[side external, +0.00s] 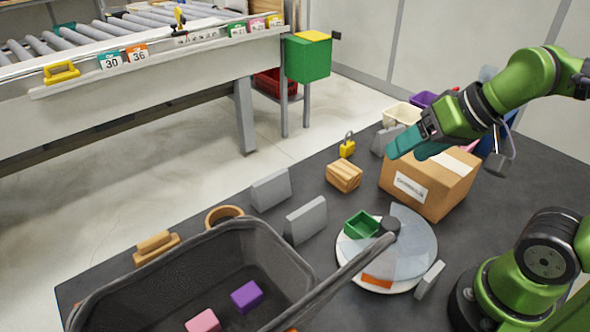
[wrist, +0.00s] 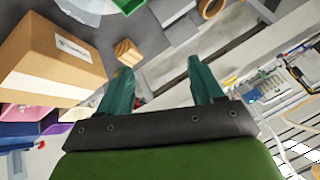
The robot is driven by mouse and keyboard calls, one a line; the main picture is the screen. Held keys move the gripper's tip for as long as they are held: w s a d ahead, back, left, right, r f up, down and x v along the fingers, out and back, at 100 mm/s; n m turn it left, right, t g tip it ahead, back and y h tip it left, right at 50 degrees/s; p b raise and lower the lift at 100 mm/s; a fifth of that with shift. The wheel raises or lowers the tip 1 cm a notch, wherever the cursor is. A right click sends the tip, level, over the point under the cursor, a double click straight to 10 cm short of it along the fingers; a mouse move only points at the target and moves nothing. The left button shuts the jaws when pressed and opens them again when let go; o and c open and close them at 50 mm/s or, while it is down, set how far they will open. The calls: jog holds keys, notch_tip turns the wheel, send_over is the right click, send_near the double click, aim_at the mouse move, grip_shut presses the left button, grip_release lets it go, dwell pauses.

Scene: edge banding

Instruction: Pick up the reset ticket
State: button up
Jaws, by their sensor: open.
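I cannot make out which thing is the reset ticket; no readable ticket of that name shows. Numbered cards, an orange one (side external: 138,54) and a teal one (side external: 111,61), hang on the conveyor's front edge. A flat orange piece (side external: 377,281) lies on the round white turntable (side external: 347,268), partly under a clear cover. My gripper (side external: 410,150) is above and behind the cardboard box (side external: 424,186), its teal fingers pointing left. In the wrist view my gripper (wrist: 160,72) has its fingers spread, with nothing between them.
A wooden block (side external: 344,176), a yellow padlock (side external: 347,146) and grey upright plates (side external: 305,220) stand on the dark table. A dark basket (side external: 190,280) holds pink and purple blocks. A green box (side external: 307,57) hangs at the conveyor's end. Colored bins (wrist: 50,125) lie beyond the cardboard box.

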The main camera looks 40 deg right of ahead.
jog(key=w+a+f+g, duration=0.2)
jog(key=w+a+g, duration=0.15)
jog(key=w, duration=0.25)
jog(key=m+g+h, duration=0.2)
jog(key=m+g, duration=0.2)
jog(key=m, duration=1)
send_over(307, 208)
jog(key=a, duration=0.1)
notch_tip(307, 208, down, 4)
jog(key=f, duration=1)
jog(key=shift+w+f, duration=0.3)
jog(key=f, duration=0.2)
jog(key=d+f, duration=0.1)
jog(key=f, duration=0.1)
jog(key=shift+s, duration=0.25)
jog(key=shift+f, duration=0.65)
jog(key=c, duration=1.1)
